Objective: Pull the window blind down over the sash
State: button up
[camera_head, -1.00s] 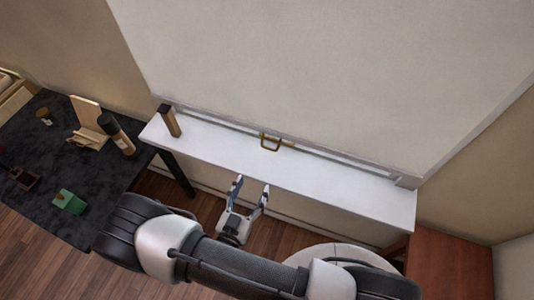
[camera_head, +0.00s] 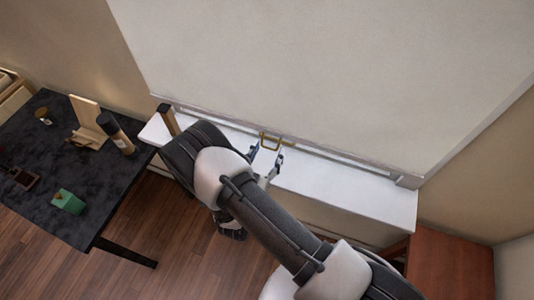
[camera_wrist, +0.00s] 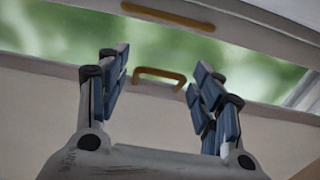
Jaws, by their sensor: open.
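The pale blind (camera_head: 330,80) hangs over most of the window in the head view. A brass loop handle (camera_head: 270,136) is at the middle of its lower edge. My gripper (camera_head: 265,156) is open just in front of the handle, partly hidden by my arm. In the wrist view, the handle (camera_wrist: 160,74) shows between the spread fingers of my gripper (camera_wrist: 160,80), with nothing held. Whether they touch it is unclear. Beyond the handle lies a strip of blurred green window glass (camera_wrist: 215,50), then a second brass bar (camera_wrist: 167,15) on a pale rail.
A white sill (camera_head: 345,193) runs below the window, with a dark-topped bottle (camera_head: 168,118) at its left end. A dark table (camera_head: 92,190) at left holds a bottle (camera_head: 116,135), a wooden stand (camera_head: 86,122) and a green block (camera_head: 68,201). A reddish-brown surface (camera_head: 450,268) is at right.

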jog(key=c, duration=1.3)
notch_tip(320, 180, down, 5)
jog(key=b, duration=0.4)
jog(key=shift+s+d+f, duration=0.1)
jog(key=o, duration=1.1)
jog(key=shift+o, duration=1)
jog(key=shift+d, duration=0.15)
